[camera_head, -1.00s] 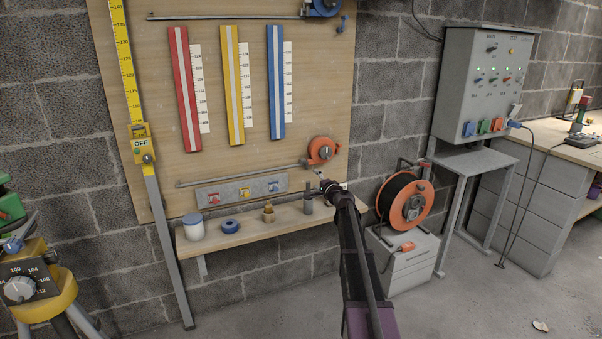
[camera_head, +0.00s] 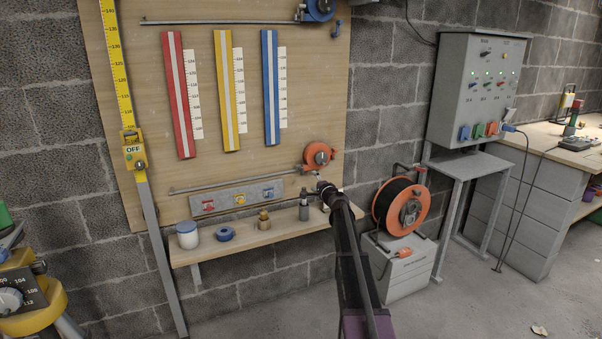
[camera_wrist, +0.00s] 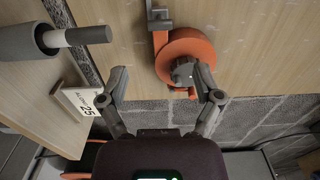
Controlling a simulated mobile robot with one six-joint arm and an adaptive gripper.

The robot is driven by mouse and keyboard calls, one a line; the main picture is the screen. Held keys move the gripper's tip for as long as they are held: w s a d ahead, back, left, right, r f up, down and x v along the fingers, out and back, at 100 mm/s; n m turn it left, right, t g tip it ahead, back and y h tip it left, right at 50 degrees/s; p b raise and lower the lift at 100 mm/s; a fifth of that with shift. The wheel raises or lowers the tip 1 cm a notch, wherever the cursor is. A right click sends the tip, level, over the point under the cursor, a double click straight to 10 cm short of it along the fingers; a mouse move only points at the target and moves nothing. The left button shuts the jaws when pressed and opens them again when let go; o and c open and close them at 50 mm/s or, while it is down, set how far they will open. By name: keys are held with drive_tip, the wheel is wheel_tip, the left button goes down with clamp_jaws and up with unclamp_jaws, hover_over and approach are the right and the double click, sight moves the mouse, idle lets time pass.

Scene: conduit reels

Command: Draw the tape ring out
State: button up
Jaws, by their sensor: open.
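An orange tape reel (camera_head: 318,155) is mounted at the lower right of the wooden board, at the right end of a thin grey rail (camera_head: 235,181). In the wrist view the orange reel (camera_wrist: 190,48) lies just beyond my fingertips, with a grey hub or knob (camera_wrist: 183,72) on it. I cannot make out a tape ring for certain. My gripper (camera_head: 321,184) is just below the reel in the head view. In the wrist view my gripper (camera_wrist: 163,84) is open and empty, its right finger overlapping the reel's lower edge.
A shelf (camera_head: 255,238) below holds a white jar (camera_head: 187,236), a blue roll (camera_head: 225,234), a brass piece (camera_head: 263,220) and a grey bottle (camera_head: 303,209). A cable reel (camera_head: 400,206) stands right.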

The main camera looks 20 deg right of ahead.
sight(302, 171)
drive_tip(key=w, duration=1.1)
drive_tip(key=shift+w+a, duration=0.15)
clamp_jaws()
